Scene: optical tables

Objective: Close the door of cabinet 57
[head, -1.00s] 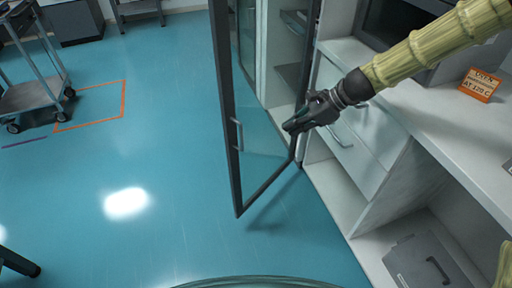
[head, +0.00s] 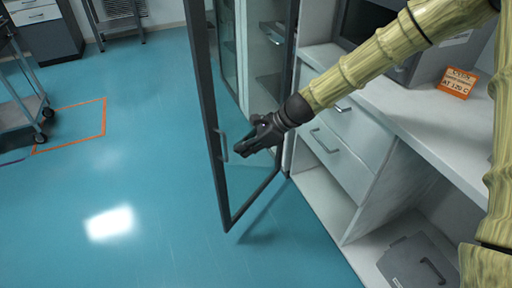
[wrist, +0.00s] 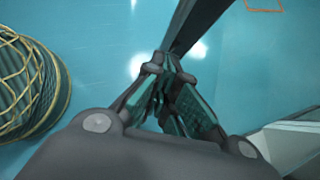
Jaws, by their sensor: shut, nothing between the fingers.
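The glass cabinet door (head: 211,130) has a dark frame and stands swung open over the floor, left of the cabinet (head: 262,60). Its grey handle (head: 223,148) is on the free edge. My gripper (head: 240,152) is shut and empty, on the right side of the door close to the handle. I cannot tell whether it touches the glass. In the wrist view the shut fingers (wrist: 172,95) are close to the dark door frame (wrist: 190,25). No cabinet number is readable.
A white bench with drawers (head: 335,150) stands right of the cabinet, with an orange sign (head: 457,82) on top. A grey case (head: 415,262) lies in the lower bay. A cart (head: 20,110) stands at the left. The blue floor (head: 120,190) between is clear.

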